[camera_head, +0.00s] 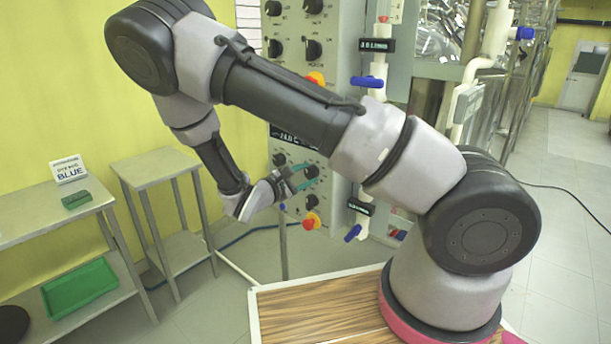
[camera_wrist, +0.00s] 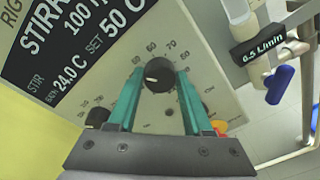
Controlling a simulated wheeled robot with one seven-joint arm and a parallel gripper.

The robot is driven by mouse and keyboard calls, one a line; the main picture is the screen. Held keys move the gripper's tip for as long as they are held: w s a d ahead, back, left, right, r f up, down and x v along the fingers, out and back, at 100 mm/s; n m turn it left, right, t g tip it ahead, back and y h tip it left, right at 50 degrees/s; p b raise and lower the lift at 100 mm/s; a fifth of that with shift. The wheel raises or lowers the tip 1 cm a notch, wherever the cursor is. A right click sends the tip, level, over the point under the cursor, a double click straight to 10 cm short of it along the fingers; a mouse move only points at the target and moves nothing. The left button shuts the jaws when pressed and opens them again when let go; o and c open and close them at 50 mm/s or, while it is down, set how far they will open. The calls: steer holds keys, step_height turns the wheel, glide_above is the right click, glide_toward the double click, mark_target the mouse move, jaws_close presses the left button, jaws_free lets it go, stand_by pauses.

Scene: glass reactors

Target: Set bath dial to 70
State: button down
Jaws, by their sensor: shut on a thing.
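The bath dial (camera_wrist: 158,75) is a round black knob with a white mark towards its left side in the wrist view. Numbers including 60, 70 and 80 are printed around it on the grey panel (camera_wrist: 205,75). My gripper (camera_wrist: 159,78) has its two green fingers on either side of the dial, shut on it. In the head view my gripper (camera_head: 302,177) reaches the lower right panel, and the dial there is mostly hidden by the fingers. The display (camera_wrist: 85,35) reads bath 24.0 C, set 50 C.
Another black knob (camera_wrist: 98,116) sits left of the dial, and a red-yellow button (camera_wrist: 219,126) sits right. A blue valve handle (camera_wrist: 280,85) stands beside the panel. In the head view, a green tray (camera_head: 80,290) lies on the left shelf.

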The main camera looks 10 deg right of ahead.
steer(key=m, duration=0.4)
steer(key=shift+s+f+t, duration=0.1)
steer(key=shift+f+t, duration=0.05)
steer(key=shift+t, duration=0.15)
steer(key=m, duration=0.4)
steer(key=shift+f, duration=0.1)
steer(key=m, duration=0.4)
steer(key=shift+m+t, duration=0.4)
steer(key=shift+f+m, duration=0.1)
steer(key=shift+m, duration=2.1)
steer(key=shift+c, duration=1.6)
jaws_free()
